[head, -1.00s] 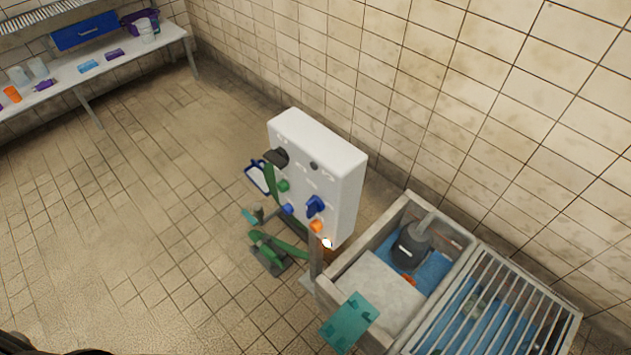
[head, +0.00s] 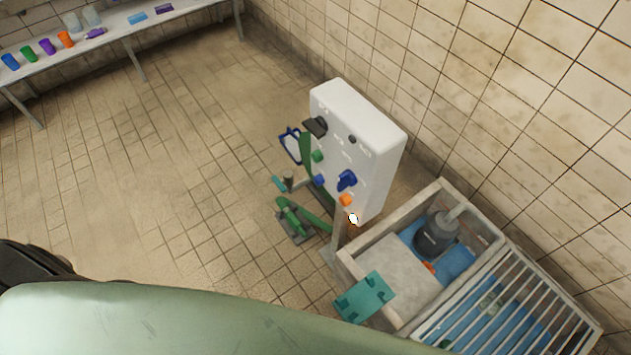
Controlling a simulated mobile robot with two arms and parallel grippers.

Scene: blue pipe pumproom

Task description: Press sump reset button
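A white control box (head: 384,150) stands on a post beside the sump. Its face carries a green button (head: 317,156), a blue button (head: 319,180), an orange button (head: 346,200), a blue rotary handle (head: 347,180), and black fittings near the top. A bright white lamp (head: 353,219) shows at its lower edge. The labels are too small to read, so I cannot tell which control is the sump reset. The sump (head: 463,195) is an open concrete basin holding blue water and a dark pump (head: 436,236). Neither of my grippers is in view.
A metal grate (head: 497,305) covers the sump's right part. A teal plate (head: 364,297) sits at its front left corner. Green equipment (head: 296,219) stands on the floor by the post. A shelf table (head: 110,40) with cups is at the far left. The left floor is clear.

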